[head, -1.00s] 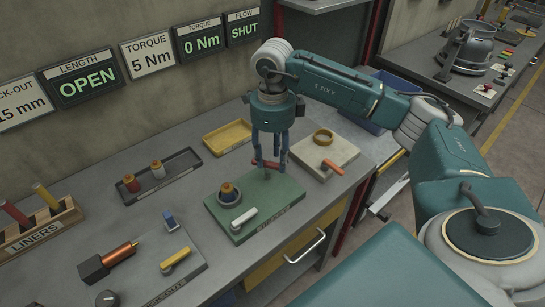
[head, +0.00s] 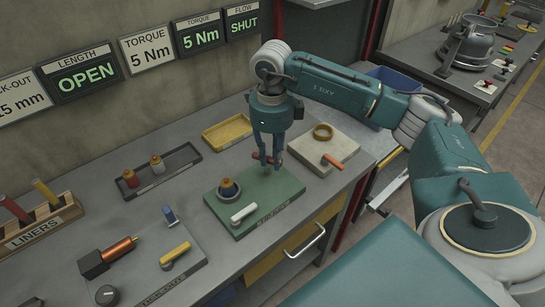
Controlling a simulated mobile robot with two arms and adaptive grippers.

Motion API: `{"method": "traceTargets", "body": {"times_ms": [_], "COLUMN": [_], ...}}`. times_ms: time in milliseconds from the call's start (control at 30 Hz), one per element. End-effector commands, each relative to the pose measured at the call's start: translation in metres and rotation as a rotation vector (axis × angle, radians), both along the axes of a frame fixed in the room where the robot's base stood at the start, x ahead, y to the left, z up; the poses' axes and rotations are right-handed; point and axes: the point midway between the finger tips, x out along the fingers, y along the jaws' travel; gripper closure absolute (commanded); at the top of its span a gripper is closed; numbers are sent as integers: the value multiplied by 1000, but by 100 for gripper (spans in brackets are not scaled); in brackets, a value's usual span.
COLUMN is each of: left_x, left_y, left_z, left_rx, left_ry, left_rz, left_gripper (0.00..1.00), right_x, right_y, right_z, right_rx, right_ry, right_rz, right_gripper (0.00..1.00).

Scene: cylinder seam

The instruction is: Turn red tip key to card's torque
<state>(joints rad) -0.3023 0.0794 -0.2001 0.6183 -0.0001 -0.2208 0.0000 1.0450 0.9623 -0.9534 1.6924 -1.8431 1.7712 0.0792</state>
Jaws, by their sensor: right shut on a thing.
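The red tip key (head: 256,156) stands at the back right part of the green plate (head: 277,203). My right gripper (head: 267,164) points down from above and is shut on the key; its fingers hide part of it. The torque card (head: 148,49) on the wall reads 5 Nm. The green-lit torque display (head: 200,37) to its right also reads 5 Nm. My left gripper is not in view.
On the green plate, a dark round fitting with an orange top (head: 228,188) and a white lever (head: 243,214) stand close to the key. A beige block (head: 350,144) with an orange lever is to the right. A yellow tray (head: 228,134) lies behind.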

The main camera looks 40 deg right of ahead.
Motion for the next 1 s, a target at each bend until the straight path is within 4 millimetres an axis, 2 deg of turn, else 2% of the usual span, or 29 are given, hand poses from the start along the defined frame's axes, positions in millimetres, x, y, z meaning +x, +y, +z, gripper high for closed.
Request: {"method": "traceTargets", "body": {"times_ms": [100,300,667,700,800,1000], "left_x": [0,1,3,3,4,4], "left_y": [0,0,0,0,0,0], "left_z": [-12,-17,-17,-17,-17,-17], "left_rx": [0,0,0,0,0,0], "left_ry": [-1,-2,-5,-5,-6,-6], "left_rz": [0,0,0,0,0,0], "left_gripper": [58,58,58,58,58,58], "right_x": [0,0,1,1,1,0], "right_y": [3,5,6,6,6,6], "right_z": [-2,0,2,2,2,1], "right_rx": [0,-1,-1,-1,-1,-1], "right_ry": [-3,-2,-3,-3,-3,-2], "right_rz": [-141,-321,-360,-359,-359,-358], "right_gripper": [100,100,100,76,58,58]}}
